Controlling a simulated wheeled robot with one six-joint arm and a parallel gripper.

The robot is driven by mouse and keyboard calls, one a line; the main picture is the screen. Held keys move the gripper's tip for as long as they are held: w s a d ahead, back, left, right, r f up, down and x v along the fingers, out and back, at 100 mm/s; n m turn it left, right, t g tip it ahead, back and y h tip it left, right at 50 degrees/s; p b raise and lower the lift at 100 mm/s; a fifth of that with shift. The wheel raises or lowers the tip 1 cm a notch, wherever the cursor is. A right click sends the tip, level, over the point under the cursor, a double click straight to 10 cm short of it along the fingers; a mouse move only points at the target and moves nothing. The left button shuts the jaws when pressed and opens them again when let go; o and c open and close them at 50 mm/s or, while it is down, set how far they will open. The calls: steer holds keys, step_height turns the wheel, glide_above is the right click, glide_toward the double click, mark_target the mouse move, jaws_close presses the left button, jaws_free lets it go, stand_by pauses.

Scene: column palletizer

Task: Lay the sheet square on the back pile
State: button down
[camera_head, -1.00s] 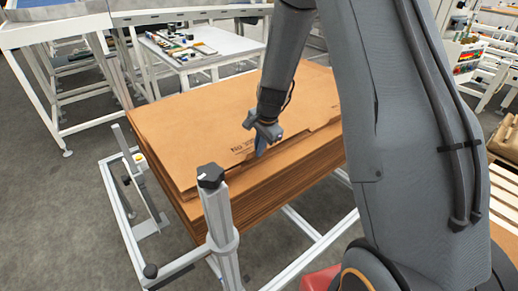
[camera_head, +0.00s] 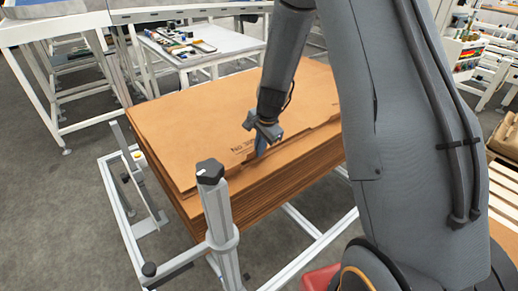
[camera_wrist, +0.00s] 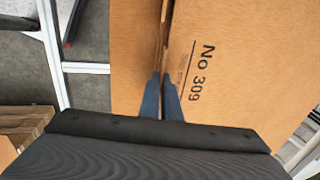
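The brown cardboard sheet (camera_head: 205,125), printed "No 309", lies at the top of a pile of like sheets (camera_head: 275,195). It roughly follows the pile's outline; its front edge is stepped with flaps. My gripper (camera_head: 261,150) points down at this front edge, near the print. In the wrist view my two blue fingers (camera_wrist: 161,85) are close together, one on each side of the sheet's edge line. The printed face of the sheet (camera_wrist: 235,50) is to their right. Whether the fingers pinch the edge is too small to tell.
A grey post with a black knob (camera_head: 210,172) stands at the pile's near corner. A white frame (camera_head: 125,225) surrounds the pile's base. A white table with small items (camera_head: 215,45) stands behind. A wooden pallet (camera_head: 503,185) is at the right edge.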

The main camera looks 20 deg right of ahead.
steer(key=shift+f+b, duration=0.4)
steer(key=shift+f, duration=0.2)
stand_by(0.3)
steer(key=c, duration=1.9)
jaws_free()
steer(key=a+b+v, duration=0.1)
steer(key=v, duration=0.7)
steer(key=s+r+n, duration=0.1)
steer(key=s+n, duration=0.3)
steer(key=s, duration=0.3)
steer(key=s+r+n+g, duration=0.1)
steer(key=s+r+n, duration=0.1)
steer(key=s+n, duration=0.3)
steer(key=s+r+n+h, duration=0.1)
steer(key=s+n, duration=0.3)
steer(key=s, duration=0.7)
steer(key=shift+s+d+r+n+g, duration=0.15)
steer(key=shift+n+g, duration=0.15)
